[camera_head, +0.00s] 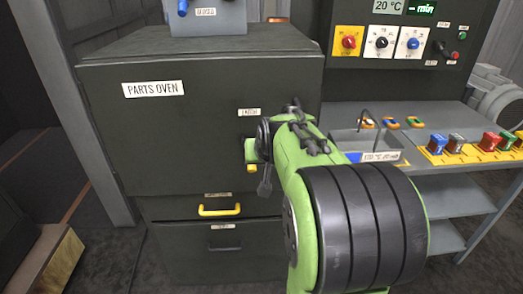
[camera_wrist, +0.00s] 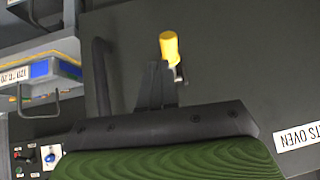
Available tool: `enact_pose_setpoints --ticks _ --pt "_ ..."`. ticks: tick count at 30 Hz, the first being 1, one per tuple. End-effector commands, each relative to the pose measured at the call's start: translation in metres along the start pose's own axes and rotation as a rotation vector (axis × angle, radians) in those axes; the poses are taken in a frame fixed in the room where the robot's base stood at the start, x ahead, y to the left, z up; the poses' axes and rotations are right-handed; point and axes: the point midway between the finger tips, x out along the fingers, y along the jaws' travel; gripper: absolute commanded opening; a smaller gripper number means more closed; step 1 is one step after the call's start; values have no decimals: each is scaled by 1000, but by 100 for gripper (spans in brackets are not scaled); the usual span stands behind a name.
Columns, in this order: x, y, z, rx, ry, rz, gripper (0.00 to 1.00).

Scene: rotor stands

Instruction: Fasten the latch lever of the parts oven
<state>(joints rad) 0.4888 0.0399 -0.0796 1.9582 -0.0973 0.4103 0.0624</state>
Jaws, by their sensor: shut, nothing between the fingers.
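The parts oven (camera_head: 190,150) is a dark grey cabinet with its front door looking shut. Its latch lever has a yellow grip (camera_wrist: 170,47) in the wrist view; a small part of the yellow grip shows in the head view (camera_head: 252,168) beside my arm. My gripper (camera_wrist: 158,72) is shut and empty, its dark fingers close beside the lever just under the yellow grip. I cannot tell whether they touch it. My green and black arm hides much of the latch area in the head view.
A black bar handle (camera_wrist: 102,75) stands on the door near the fingers. Below the door is a drawer with a yellow handle (camera_head: 220,210). To the right are a bench with colored blocks (camera_head: 490,141) and a control panel (camera_head: 380,42) with knobs.

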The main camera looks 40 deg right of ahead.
Motion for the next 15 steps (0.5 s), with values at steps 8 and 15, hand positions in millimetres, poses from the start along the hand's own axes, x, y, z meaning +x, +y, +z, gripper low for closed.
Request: enact_pose_setpoints --ticks 8,15 --pt "-68 1 22 0 4 1 0" --pt "-90 1 32 1 2 1 0"
